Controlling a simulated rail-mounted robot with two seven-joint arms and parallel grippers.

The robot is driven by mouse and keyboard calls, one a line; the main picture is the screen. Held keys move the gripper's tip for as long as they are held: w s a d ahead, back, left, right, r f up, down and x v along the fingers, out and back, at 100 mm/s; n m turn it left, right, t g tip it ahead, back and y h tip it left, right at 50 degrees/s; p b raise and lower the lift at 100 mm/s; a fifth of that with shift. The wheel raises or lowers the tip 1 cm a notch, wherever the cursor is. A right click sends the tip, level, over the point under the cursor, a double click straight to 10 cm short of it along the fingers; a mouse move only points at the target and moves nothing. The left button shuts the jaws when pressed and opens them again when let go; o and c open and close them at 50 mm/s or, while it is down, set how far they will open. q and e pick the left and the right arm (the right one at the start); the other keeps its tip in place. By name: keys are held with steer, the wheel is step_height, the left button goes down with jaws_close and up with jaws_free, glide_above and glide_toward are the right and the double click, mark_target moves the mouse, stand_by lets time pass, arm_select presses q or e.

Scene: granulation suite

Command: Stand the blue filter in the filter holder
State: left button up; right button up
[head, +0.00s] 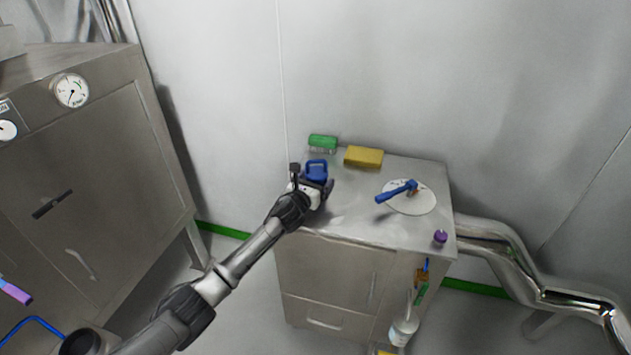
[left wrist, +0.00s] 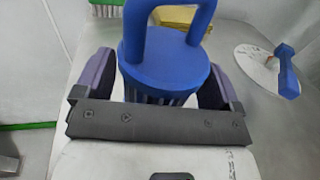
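The blue filter (head: 316,168) has a lid with a loop handle. It appears upright at the left side of the steel cabinet top. In the left wrist view the filter (left wrist: 165,65) fills most of the space between my left gripper's fingers, with a ribbed body partly showing under the lid. My left gripper (head: 313,182) has its fingers spread wide, one on each side of the filter; a narrow gap shows at the left finger. The palm hides the filter's lower part. My right gripper is in neither view. I cannot pick out the filter holder with certainty.
A green brush (head: 323,142) and a yellow block (head: 364,156) lie at the cabinet's back edge. A white disc (head: 421,204) with a blue-handled tool (head: 397,191) lies to the right. A purple knob-like item (head: 440,238) stands at the front right corner. The cabinet top's middle is clear.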

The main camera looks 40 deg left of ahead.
arm_select(q)
steer(key=shift+o, duration=0.8)
steer(key=shift+r, duration=0.2)
steer(key=shift+s+d+p, duration=0.1)
steer(key=shift+s+p, duration=0.2)
steer(key=shift+s, duration=0.1)
steer(key=p+v, duration=0.2)
steer(key=v, duration=0.7)
steer(key=shift+p, duration=0.4)
steer(key=shift+v, duration=1.1)
